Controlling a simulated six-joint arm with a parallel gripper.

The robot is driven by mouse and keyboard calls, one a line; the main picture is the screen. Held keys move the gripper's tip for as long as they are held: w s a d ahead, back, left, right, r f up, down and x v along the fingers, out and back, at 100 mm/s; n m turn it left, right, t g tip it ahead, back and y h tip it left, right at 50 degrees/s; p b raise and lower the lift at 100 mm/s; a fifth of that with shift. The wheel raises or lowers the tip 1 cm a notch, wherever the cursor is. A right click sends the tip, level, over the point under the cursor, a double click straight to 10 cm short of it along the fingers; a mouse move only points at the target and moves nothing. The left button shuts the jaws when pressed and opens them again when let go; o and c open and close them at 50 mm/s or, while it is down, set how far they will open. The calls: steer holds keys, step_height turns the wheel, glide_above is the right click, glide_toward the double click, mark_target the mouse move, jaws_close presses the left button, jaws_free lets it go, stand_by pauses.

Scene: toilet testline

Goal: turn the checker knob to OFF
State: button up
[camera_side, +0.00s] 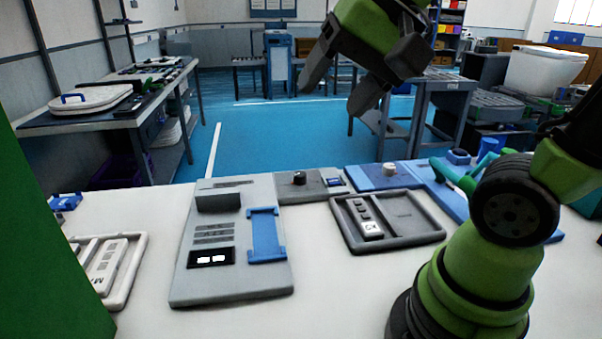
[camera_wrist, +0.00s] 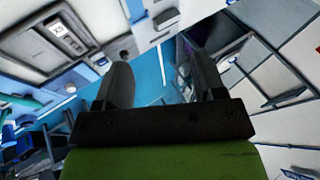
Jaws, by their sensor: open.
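A small dark knob (camera_side: 299,178) stands on a low grey box behind the large grey device with a lit display (camera_side: 211,258). A white knob (camera_side: 389,168) stands on a blue base to its right. I cannot tell for certain which knob is the checker's, and the knob markings are too small to read. My gripper (camera_side: 332,98) is open and empty, high above the table and apart from both knobs. In the wrist view its two fingers (camera_wrist: 162,80) are spread with nothing between them.
A dark tray (camera_side: 437,236) with a small module stands right of the grey device and also shows in the wrist view (camera_wrist: 24,58). A white tray (camera_side: 130,268) lies at left. The white tabletop (camera_side: 330,300) is clear in front.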

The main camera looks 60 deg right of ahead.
steer(key=w+d+f+m+g, duration=0.1)
steer(key=w+d+m, duration=0.55)
steer(key=w, duration=0.35)
steer(key=m+g, duration=0.1)
steer(key=m, duration=1.7)
glide_above(300, 174)
steer(key=s+d, duration=0.1)
steer(key=s, duration=0.3)
step_height(300, 174, down, 21)
steer(key=shift+n, duration=0.25)
steer(key=x, duration=0.9)
steer(key=shift+w+d+f, duration=0.1)
steer(key=shift+w+d, duration=0.05)
steer(key=shift+d, duration=0.1)
steer(key=c, duration=0.9)
